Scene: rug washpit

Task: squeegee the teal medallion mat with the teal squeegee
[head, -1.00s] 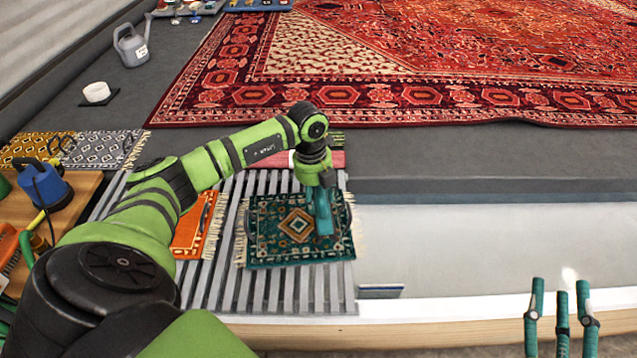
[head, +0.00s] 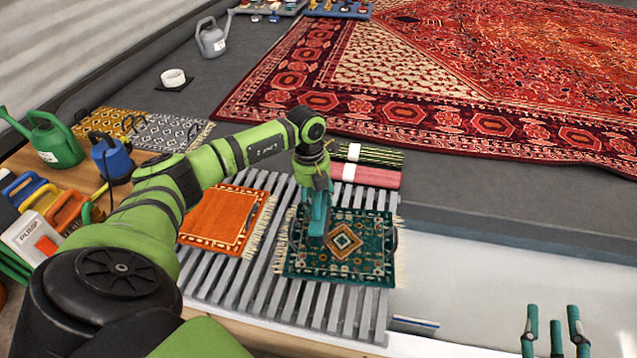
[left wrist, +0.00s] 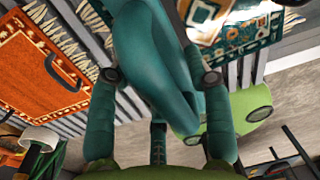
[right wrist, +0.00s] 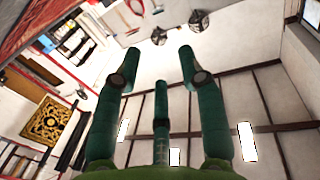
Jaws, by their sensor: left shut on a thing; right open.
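The teal medallion mat (head: 365,262) lies flat on the grey slatted rack, with cream fringe at its sides and a tan diamond in its middle. My left gripper (head: 319,192) is above the mat, left of the diamond. It is shut on the teal squeegee (head: 315,224), which points down at the mat; the arm and gripper hide its contact line. In the left wrist view the squeegee (left wrist: 160,65) sits between the fingers, and part of the mat (left wrist: 255,35) shows at the top. My right gripper (head: 553,312) is open and empty, at the lower right, away from the mat.
An orange mat (head: 222,216) lies left on the slatted rack (head: 330,308). Rolled rugs (head: 368,176) lie behind. A side table at left holds a green watering can (head: 55,143), a blue pump (head: 110,158) and several brushes. A pale, clear basin floor lies to the right.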

